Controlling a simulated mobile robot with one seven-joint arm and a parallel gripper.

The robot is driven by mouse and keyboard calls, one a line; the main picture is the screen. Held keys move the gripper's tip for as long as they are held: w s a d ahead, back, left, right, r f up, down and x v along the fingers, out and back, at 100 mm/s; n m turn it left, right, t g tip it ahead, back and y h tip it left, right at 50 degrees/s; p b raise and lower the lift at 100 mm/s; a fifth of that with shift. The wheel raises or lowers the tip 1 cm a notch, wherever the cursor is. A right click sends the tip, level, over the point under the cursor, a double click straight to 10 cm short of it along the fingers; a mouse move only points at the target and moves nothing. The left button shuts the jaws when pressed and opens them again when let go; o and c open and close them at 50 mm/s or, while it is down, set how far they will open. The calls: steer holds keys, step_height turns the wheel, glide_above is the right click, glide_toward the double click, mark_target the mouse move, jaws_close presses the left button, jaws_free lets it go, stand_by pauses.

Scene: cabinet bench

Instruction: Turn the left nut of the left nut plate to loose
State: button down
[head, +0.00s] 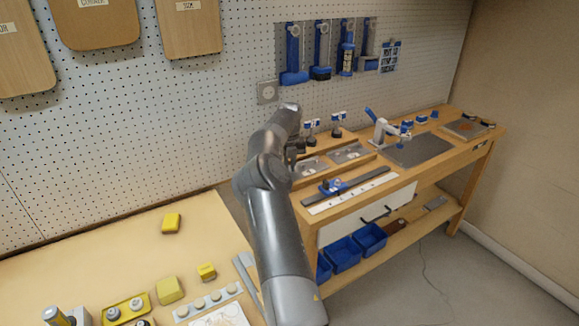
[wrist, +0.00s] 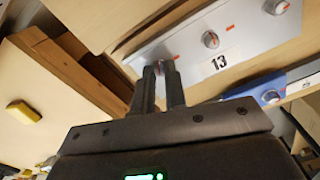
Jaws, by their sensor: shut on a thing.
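The left nut plate (wrist: 186,44) is a grey metal plate with a white "13" label, seen close up in the wrist view. It also shows in the head view (head: 309,168), partly behind my arm. My gripper (wrist: 166,68) is at the plate's left end, its two fingers closed around the left nut, which is mostly hidden between the fingertips. A middle nut (wrist: 211,40) and a right nut (wrist: 277,6) are round knobs with orange marks beside them. The left nut's turn angle cannot be made out.
A second metal plate (head: 351,153) sits to the right on the wooden bench. A blue clamp-like fixture (head: 333,186) on a dark rail lies in front. Small blue-topped fixtures (head: 337,120) stand behind. A table with yellow items (head: 171,222) is at left.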

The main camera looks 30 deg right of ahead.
stand_by(0.3)
steer(key=c, duration=1.7)
jaws_free()
steer(key=shift+c, duration=0.2)
step_height(320, 180, up, 11)
steer(key=shift+f, duration=0.15)
